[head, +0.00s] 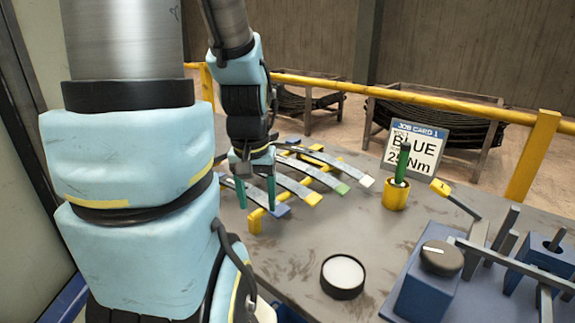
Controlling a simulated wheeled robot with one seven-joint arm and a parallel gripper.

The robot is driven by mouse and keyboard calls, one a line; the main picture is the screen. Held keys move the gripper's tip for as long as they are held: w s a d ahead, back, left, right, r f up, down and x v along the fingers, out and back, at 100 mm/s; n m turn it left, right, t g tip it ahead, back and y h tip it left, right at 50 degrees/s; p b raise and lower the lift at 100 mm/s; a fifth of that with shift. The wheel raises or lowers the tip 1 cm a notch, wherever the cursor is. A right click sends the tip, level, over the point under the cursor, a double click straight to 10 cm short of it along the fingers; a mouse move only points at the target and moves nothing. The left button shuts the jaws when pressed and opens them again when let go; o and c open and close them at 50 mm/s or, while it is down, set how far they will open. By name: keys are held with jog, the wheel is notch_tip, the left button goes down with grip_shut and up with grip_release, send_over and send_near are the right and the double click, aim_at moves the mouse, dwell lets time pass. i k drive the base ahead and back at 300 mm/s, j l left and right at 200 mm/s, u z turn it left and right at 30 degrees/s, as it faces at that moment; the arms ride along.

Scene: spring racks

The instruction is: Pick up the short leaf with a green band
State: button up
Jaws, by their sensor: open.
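Several curved grey leaves lie side by side across a yellow rack (255,219) on the table. The leaf with a green band (342,188) at its near end lies between one with a yellow end (313,198) and one with a white end (366,181). A leaf with a blue end (282,211) is farthest left. My gripper (256,194) points down with its teal fingers apart, over the left part of the rack, left of the green-banded leaf. It looks empty. The far ends of some leaves are hidden behind my gripper.
A yellow cup (396,199) with a green-handled tool stands right of the rack, before a job card (414,148) reading BLUE. A round white-topped tin (343,275) and a blue fixture (428,290) are nearer. A yellow rail (430,107) runs behind.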

aim_at(304, 167)
jog(key=i+j, duration=0.2)
jog(key=j, duration=0.2)
jog(key=i+j, duration=0.25)
jog(key=j, duration=0.15)
jog(key=i+j, duration=0.2)
jog(key=j, duration=0.2)
